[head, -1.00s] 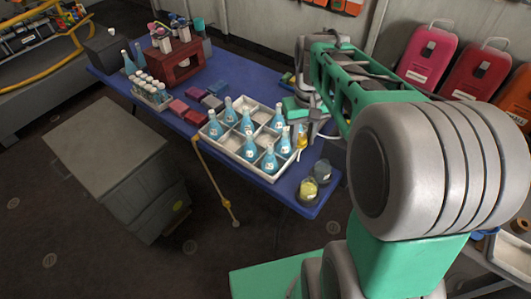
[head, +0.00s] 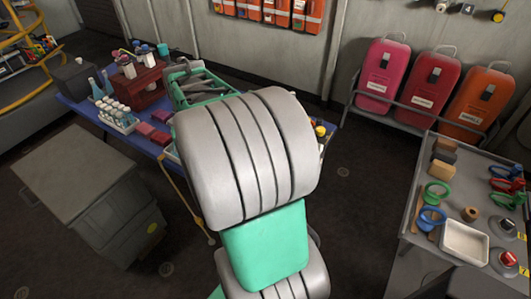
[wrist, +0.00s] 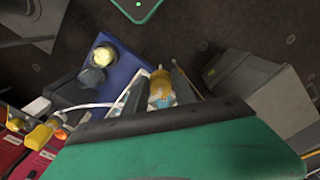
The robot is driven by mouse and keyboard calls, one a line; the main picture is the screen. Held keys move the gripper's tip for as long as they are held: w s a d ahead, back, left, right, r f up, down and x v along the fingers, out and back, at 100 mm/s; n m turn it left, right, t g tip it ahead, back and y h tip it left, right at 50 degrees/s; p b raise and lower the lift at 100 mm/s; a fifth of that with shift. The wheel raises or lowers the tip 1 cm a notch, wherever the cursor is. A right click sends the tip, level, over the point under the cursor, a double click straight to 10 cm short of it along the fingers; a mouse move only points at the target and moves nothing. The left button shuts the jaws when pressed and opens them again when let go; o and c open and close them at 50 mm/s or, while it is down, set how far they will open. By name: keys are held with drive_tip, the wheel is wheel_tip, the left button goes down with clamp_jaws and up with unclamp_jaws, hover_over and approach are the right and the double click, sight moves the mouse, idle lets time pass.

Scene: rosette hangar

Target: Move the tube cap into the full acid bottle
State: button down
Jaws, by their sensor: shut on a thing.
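My gripper (wrist: 158,90) is shut on an orange-yellow thing (wrist: 160,78) in the wrist view. I cannot tell for sure whether this is the tube cap. Something pale blue and white (wrist: 161,100) shows just below it, between the fingers. A white edge (wrist: 123,98), likely the bottle crate, shows beside the fingers. In the head view my arm covers the gripper and the crate, so the full acid bottle cannot be picked out.
The blue table (head: 72,106) holds a rack of white-topped tubes (head: 118,118), a red holder (head: 140,82) and small red blocks (head: 152,133). A grey bin (head: 75,170) stands in front; a tool cart (head: 405,245) stands right.

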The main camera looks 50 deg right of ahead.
drive_tip(key=s+d+f+m+b, duration=0.1)
drive_tip(key=s+d+f+m, duration=0.1)
drive_tip(key=s+d+m, duration=0.3)
drive_tip(key=s+d+f+m+b, duration=0.1)
drive_tip(key=s+d+f+m, duration=0.1)
drive_tip(key=s+d+m, duration=0.3)
drive_tip(key=s+d, duration=0.2)
drive_tip(key=d, duration=0.1)
drive_tip(key=shift+d+f, duration=0.2)
drive_tip(key=shift+f, duration=0.15)
drive_tip(key=shift+s, duration=0.1)
drive_tip(key=shift+a+f, duration=0.25)
drive_tip(key=shift+f+b, duration=1.4)
drive_tip(key=shift+f, duration=0.6)
